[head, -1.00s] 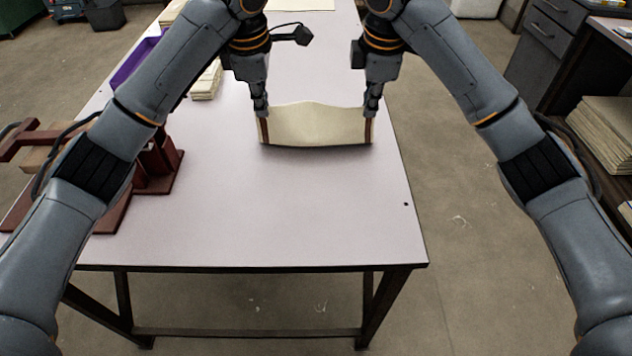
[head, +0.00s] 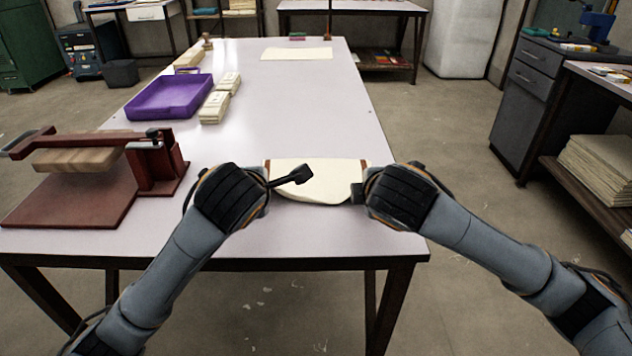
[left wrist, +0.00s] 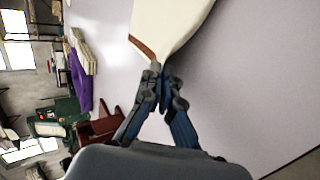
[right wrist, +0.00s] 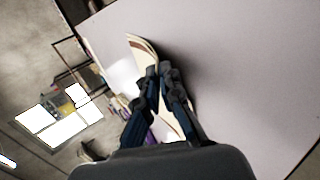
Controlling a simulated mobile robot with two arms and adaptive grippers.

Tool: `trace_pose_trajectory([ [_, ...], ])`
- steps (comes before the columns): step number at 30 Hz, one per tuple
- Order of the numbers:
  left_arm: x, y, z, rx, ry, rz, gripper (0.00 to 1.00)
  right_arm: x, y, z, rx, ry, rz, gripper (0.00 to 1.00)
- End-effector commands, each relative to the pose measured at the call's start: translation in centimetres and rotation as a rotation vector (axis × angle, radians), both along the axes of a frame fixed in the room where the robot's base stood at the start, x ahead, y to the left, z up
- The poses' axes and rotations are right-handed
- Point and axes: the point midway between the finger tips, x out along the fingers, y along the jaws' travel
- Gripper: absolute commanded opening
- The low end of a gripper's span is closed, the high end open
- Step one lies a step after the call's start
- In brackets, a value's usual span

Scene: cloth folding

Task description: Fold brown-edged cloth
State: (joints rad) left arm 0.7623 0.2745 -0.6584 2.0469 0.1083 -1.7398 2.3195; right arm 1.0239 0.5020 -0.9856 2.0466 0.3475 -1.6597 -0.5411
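The cream cloth (head: 318,180) with brown side edges is over the near part of the white table (head: 330,120), between my two arms. Its near edge sags in a curve. In the left wrist view my left gripper (left wrist: 160,72) is shut at a cloth corner (left wrist: 165,25), beside a brown edge strip. In the right wrist view my right gripper (right wrist: 163,70) appears shut on the cloth's opposite edge (right wrist: 146,46), which is seen nearly edge-on.
A dark red press (head: 70,200) with a wooden block stands at the table's left. A purple tray (head: 165,97) and small cloth stacks (head: 220,100) lie beyond it. A flat cream sheet (head: 297,53) lies at the far end. The table's right side is clear.

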Motion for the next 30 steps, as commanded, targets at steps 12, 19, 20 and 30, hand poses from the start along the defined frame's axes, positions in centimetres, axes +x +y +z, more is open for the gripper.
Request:
trace_pose_trajectory([
  [12,0.0,0.0,-0.2,-0.001,-0.015,0.001,0.20,0.0,0.0,-0.1,0.000,-0.017,0.000,0.18],
  [19,0.0,0.0,-0.2,0.001,-0.015,0.001,0.41,0.0,0.0,-0.1,0.000,-0.016,0.000,0.41],
  [20,0.0,0.0,-0.2,0.000,-0.015,0.002,0.41,0.0,0.0,-0.1,0.000,-0.016,0.000,0.41],
  [30,-0.5,-0.1,1.6,-0.006,-0.019,-0.001,0.41,-0.4,0.1,1.7,0.002,-0.021,0.002,0.41],
])
